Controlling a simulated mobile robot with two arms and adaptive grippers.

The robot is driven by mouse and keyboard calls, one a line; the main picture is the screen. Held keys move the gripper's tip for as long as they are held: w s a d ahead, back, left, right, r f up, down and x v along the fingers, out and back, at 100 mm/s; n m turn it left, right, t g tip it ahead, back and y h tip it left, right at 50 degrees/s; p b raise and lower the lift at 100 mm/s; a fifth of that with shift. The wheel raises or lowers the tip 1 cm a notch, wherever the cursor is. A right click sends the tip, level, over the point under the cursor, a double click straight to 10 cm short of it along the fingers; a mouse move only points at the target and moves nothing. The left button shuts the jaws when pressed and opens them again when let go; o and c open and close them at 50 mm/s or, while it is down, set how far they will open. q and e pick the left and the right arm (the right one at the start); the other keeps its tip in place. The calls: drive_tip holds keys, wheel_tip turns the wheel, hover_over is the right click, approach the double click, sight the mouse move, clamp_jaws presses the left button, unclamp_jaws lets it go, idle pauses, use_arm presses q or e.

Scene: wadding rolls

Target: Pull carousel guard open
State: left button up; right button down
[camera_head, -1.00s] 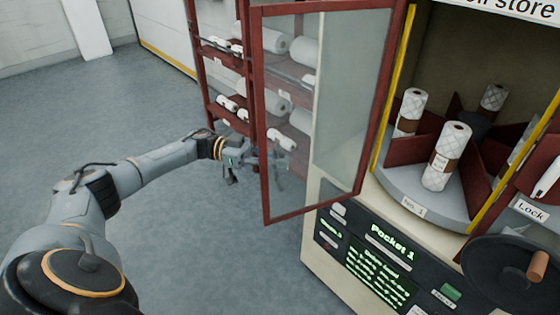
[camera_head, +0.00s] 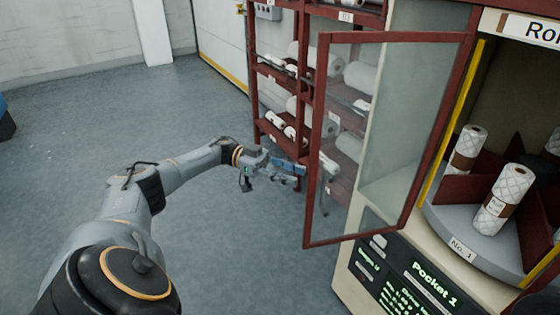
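The carousel guard (camera_head: 411,135) is a glass door in a dark red frame. It stands swung out, its free edge to the left and its other edge beside the yellow-edged carousel opening. My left gripper (camera_head: 298,173) is at the lower part of the free edge. Part of it seems to show through the glass, and I cannot tell whether it touches the frame or how its fingers are set. The carousel (camera_head: 478,245), a grey turntable with red dividers, is labelled No. 1 and holds upright wadding rolls (camera_head: 503,200). My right gripper is out of view.
A red shelf rack (camera_head: 279,85) with several lying rolls stands behind the guard. A control panel (camera_head: 405,275) reading Pocket 1 is below the opening. Grey floor (camera_head: 90,140) to the left is clear, with a white post (camera_head: 153,30) by the wall.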

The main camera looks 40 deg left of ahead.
use_arm(q)
drive_tip(key=shift+v, duration=1.85)
